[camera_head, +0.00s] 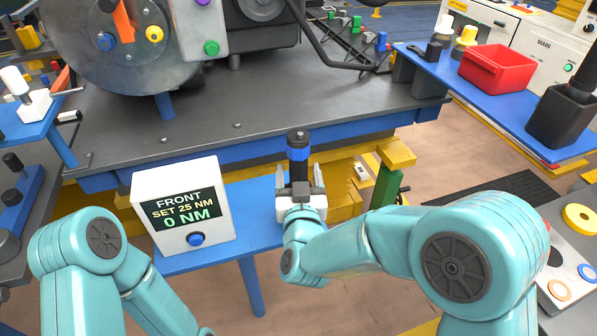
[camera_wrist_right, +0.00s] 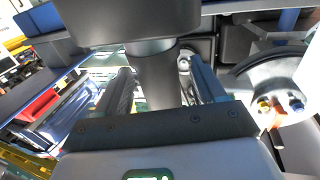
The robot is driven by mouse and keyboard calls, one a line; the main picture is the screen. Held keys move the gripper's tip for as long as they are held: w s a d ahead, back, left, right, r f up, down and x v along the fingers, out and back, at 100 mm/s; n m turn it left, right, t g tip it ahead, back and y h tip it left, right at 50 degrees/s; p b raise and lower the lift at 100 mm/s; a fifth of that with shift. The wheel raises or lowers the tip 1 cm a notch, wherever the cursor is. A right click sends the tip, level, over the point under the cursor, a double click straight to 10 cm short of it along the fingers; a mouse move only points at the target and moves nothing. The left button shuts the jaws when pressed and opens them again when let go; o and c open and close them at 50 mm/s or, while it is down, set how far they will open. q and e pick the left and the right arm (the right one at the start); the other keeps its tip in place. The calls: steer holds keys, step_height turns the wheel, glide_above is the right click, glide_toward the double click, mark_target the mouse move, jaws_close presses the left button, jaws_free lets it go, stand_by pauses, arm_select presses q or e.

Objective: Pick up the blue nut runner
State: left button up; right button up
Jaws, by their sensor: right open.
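The blue nut runner (camera_head: 298,154) stands upright at the blue side table, black with a blue band near its top. My right gripper (camera_head: 299,182) is open at its lower part, with one finger on each side. In the right wrist view the nut runner's dark body (camera_wrist_right: 156,78) shows between the two open fingers (camera_wrist_right: 158,85); I cannot tell whether they touch it. The gripper hides its lower end in the head view. My left arm shows at the lower left, but its gripper is out of view.
A white display box (camera_head: 183,205) reading FRONT, SET 25 NM, 0 NM stands left on the blue side table (camera_head: 250,205). The large grey platform (camera_head: 300,90) is just behind. A red bin (camera_head: 497,68) and black holder (camera_head: 562,115) stand on the right shelf.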

steer(key=c, duration=1)
steer(key=shift+r, duration=0.1)
jaws_close()
step_height(320, 180, up, 20)
steer(key=p, duration=0.5)
